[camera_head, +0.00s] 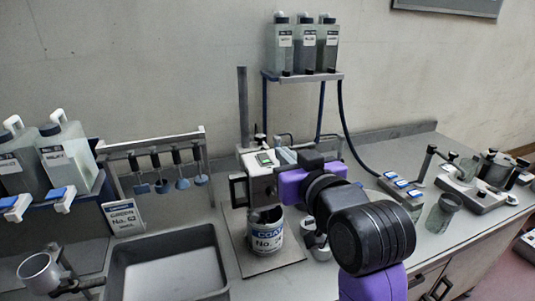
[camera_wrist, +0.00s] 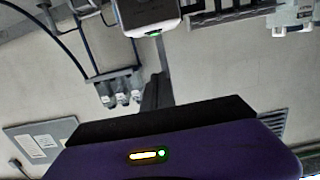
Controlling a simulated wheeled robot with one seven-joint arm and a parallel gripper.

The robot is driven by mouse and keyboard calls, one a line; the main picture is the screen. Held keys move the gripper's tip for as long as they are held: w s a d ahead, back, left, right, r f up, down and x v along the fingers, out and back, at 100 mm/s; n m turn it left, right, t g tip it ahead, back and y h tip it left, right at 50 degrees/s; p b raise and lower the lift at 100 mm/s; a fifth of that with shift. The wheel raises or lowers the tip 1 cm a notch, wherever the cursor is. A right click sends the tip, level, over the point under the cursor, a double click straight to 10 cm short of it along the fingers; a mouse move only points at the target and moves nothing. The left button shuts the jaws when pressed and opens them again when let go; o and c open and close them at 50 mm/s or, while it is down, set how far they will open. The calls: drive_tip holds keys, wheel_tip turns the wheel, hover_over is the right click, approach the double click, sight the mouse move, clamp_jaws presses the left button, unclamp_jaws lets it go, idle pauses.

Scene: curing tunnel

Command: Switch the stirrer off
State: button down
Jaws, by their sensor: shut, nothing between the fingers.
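The stirrer (camera_head: 264,158) stands at the middle of the bench, with a pale head bearing a small green display, on a dark upright post (camera_head: 243,105). In the upside-down wrist view its white head (camera_wrist: 152,14) is at the top centre, with a green light on its edge. A labelled can (camera_head: 264,232) stands below the head on the stirrer's base plate. My gripper (camera_head: 238,190) is shut and empty, in front of the head in the picture. Whether it touches the head I cannot tell. My wrist hides part of the stirrer, and any switch is not clearly visible.
A grey tray (camera_head: 168,268) and a rack with hanging paddles (camera_head: 160,160) are at left. Several bottles stand on a raised shelf (camera_head: 300,76) behind. A block with blue-topped buttons (camera_head: 402,190), a glass jar (camera_head: 443,213) and another apparatus (camera_head: 484,187) are at right.

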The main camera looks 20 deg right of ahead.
drive_tip(key=shift+w, duration=0.15)
drive_tip(key=p, duration=0.2)
hover_over(267, 161)
drive_tip(key=shift+s+f, duration=0.4)
drive_tip(key=shift+f, duration=0.05)
drive_tip(key=f, duration=0.2)
drive_tip(key=shift+w+f+p, duration=0.25)
drive_tip(key=shift+f+p, duration=0.05)
drive_tip(key=shift+p, duration=0.1)
drive_tip(key=shift+w+d+f, duration=0.1)
drive_tip(key=shift+f, duration=0.75)
drive_tip(key=shift+w+f, duration=0.15)
drive_tip(key=shift+f, duration=0.1)
drive_tip(key=shift+r, duration=0.1)
